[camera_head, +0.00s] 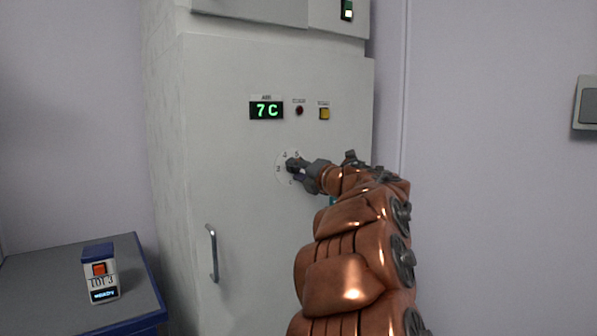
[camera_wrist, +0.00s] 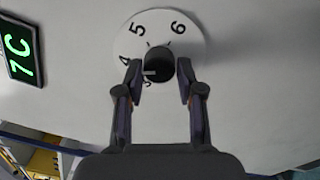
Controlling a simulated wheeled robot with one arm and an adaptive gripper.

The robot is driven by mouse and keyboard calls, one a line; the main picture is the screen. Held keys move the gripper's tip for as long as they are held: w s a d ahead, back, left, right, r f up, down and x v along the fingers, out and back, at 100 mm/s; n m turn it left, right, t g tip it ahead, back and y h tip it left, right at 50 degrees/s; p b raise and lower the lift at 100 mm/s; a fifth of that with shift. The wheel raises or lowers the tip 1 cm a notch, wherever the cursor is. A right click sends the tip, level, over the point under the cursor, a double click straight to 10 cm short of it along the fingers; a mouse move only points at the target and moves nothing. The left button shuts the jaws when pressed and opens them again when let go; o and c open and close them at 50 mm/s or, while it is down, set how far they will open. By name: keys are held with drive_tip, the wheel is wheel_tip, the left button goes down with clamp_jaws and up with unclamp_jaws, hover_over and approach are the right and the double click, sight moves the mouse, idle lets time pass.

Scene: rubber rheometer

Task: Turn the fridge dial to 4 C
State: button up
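The fridge dial is a white disc (camera_wrist: 160,22) with a dark round knob (camera_wrist: 160,65). The numbers 4, 5 and 6 can be read around it; another mark is partly hidden by the left finger. A short pale line shows on the knob's left side; I cannot tell which number it marks. My gripper (camera_wrist: 159,68) has one finger on each side of the knob, with narrow gaps showing, and looks open. In the head view my gripper (camera_head: 299,172) covers part of the dial (camera_head: 281,168). The fridge display (camera_head: 266,110) reads 7 C in green.
A dark red button or lamp (camera_head: 299,111) and a yellow button (camera_head: 324,114) sit above the dial. The door handle (camera_head: 212,252) is at lower left. A small device (camera_head: 100,273) stands on a grey table (camera_head: 40,290) at left. A wall switch (camera_head: 588,104) is far right.

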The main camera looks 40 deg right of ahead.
drive_tip(key=o, duration=0.3)
drive_tip(key=shift+s, duration=0.1)
drive_tip(key=s, duration=1.2)
drive_tip(key=shift+a, duration=0.1)
drive_tip(key=shift+w, duration=0.15)
